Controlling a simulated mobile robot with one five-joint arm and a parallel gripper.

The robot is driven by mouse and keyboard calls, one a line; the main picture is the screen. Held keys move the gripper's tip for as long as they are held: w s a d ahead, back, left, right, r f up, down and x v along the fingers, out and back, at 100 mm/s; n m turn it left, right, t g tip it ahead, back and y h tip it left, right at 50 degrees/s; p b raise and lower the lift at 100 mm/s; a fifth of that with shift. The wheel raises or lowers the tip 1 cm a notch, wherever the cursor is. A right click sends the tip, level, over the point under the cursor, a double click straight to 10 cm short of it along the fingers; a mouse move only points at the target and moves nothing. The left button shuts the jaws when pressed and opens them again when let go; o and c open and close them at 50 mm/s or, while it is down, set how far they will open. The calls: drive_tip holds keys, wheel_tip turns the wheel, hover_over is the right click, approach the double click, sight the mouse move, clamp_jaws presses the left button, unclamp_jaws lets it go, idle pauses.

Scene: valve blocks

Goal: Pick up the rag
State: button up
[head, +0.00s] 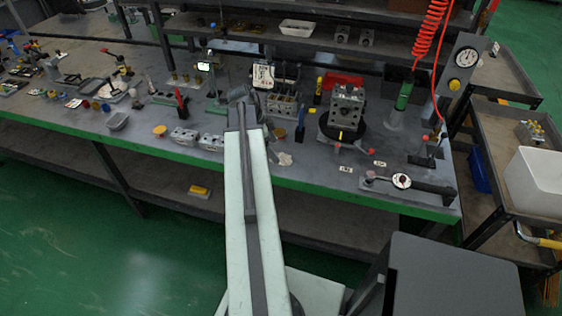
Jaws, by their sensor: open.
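A small, pale, crumpled piece that looks like the rag (285,159) lies near the green front edge of the workbench (330,178), just right of my arm. My gripper (241,94) is at the far end of my outstretched arm, over the bench, behind and to the left of the rag. It is open and apart from the rag. Its fingers are small and dark against the clutter, and I see nothing clearly held.
A grey valve block (346,108) stands on a dark round base right of the rag. More valve blocks (283,104) stand behind the rag. A torque-wrench-like tool (402,182) lies at the right front. A white bin (536,180) is on the right cart.

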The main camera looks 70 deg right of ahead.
sight(279, 154)
drive_tip(key=b+x, duration=0.4)
drive_tip(key=x, duration=0.1)
drive_tip(key=shift+s+d, duration=0.1)
drive_tip(key=shift+s, duration=0.05)
drive_tip(key=shift+r, duration=0.2)
drive_tip(key=c, duration=1.4)
drive_tip(key=shift+p, duration=0.3)
